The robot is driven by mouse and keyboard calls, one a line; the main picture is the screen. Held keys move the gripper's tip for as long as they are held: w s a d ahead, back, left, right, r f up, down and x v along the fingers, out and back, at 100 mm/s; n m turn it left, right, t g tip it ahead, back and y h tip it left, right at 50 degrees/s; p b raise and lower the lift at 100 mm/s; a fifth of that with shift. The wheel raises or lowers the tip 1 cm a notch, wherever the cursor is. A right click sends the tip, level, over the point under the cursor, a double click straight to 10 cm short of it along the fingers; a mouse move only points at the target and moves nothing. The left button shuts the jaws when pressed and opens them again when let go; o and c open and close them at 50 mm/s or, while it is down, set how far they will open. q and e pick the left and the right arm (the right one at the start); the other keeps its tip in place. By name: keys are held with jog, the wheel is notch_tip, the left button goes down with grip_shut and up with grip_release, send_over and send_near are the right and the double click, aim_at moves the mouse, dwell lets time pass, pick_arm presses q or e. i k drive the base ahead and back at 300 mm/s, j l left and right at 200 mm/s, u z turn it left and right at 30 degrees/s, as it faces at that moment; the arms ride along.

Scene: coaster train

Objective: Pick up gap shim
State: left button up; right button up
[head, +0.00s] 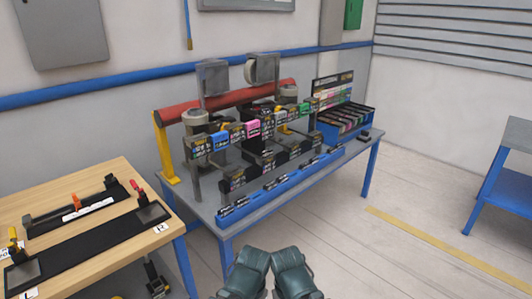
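I cannot pick out the gap shim with certainty; the small parts in the head view are too small to identify. A long black fixture plate (84,247) with grey end pads lies on the wooden bench at lower left. Behind it is a shorter black fixture (60,217) with a white label strip. A red-handled clamp (138,188), an orange clamp (76,202) and a yellow-topped clamp (14,238) stand around them. Neither gripper can be made out; only dark teal parts, apparently mine, show at the bottom middle.
The wooden bench (155,240) adjoins a grey table (208,203) with blue legs. That table carries a red tube on yellow supports (163,150), coloured labelled cars, a blue front tray (280,190) and a blue bin rack (342,122). The floor at right is open; another blue-legged table (507,185) stands there.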

aim_at(266, 153)
jog(key=i+l, duration=0.15)
jog(key=i, duration=0.6)
jog(key=i+l, duration=0.15)
jog(key=i, duration=0.6)
